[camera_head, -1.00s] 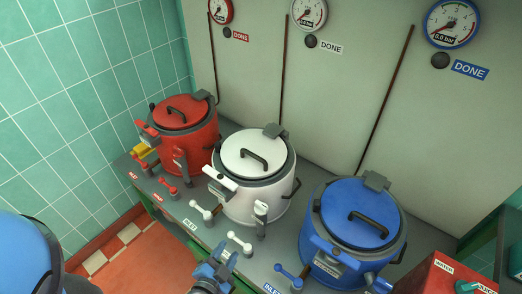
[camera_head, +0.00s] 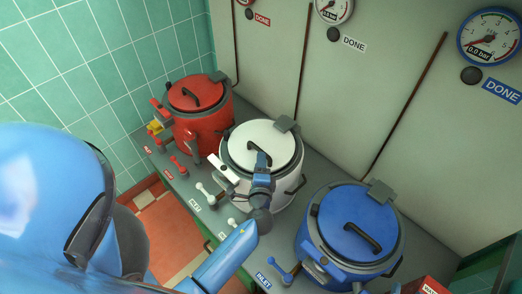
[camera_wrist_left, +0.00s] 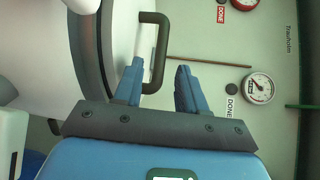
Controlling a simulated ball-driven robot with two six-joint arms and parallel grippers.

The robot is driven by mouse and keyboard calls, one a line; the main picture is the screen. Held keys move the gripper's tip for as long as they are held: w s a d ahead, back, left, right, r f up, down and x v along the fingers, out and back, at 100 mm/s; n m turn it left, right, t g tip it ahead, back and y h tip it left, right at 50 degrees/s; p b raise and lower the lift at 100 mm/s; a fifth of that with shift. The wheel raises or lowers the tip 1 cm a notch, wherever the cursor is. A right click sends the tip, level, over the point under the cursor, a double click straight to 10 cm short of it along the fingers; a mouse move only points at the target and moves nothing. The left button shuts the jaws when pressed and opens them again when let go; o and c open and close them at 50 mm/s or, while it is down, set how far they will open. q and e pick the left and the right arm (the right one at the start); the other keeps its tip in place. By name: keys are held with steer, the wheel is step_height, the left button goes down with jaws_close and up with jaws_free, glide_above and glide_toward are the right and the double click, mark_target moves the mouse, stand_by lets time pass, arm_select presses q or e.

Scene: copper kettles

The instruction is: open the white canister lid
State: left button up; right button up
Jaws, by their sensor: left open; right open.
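The white canister stands between the red and blue ones, its white lid (camera_head: 284,145) seated on top. The lid also shows in the left wrist view (camera_wrist_left: 118,45), beside the dark rim. My left gripper (camera_head: 262,157) is over the lid and hides much of its dark handle. In the left wrist view the dark lid handle (camera_wrist_left: 158,50) stands ahead of and between the two blue fingers of my left gripper (camera_wrist_left: 160,66). The fingers are apart, with a gap to the right finger. Contact with the left finger is unclear. My right gripper is not in view.
A red canister (camera_head: 198,93) stands at the left and a blue canister (camera_head: 350,225) at the right, close to the white one. Gauges, including a blue-rimmed one (camera_head: 488,38), hang on the wall behind. White valve levers (camera_head: 204,193) stick up along the counter's front.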

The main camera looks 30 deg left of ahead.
mark_target(261, 150)
arm_select(q)
steer(key=shift+x, duration=3.05)
jaws_close()
